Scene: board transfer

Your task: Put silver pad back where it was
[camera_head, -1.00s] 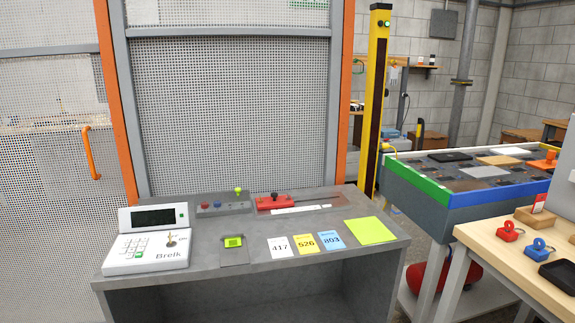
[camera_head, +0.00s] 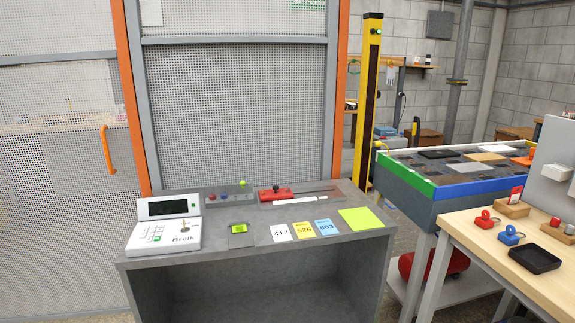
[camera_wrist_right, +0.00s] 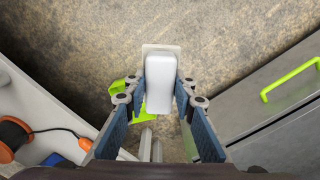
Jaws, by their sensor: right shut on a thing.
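My right gripper (camera_wrist_right: 160,105) shows only in the right wrist view, shut on a pale white block (camera_wrist_right: 160,75) with rounded edges. The block is held between the two blue-grey fingers, above a speckled brown floor. I cannot tell whether it is the silver pad. In the head view, a flat silver-grey pad (camera_head: 466,168) lies on the blue and green edged table (camera_head: 455,193) at the right, among several other flat pads. My left gripper is not in view.
A grey console (camera_head: 300,244) stands ahead with a keypad unit (camera_head: 165,232), a red slider (camera_head: 275,194) and numbered cards. A wooden bench (camera_head: 480,245) with red and blue padlocks and a black tray (camera_head: 534,258) is at the right. A mesh door (camera_head: 235,110) stands behind the console.

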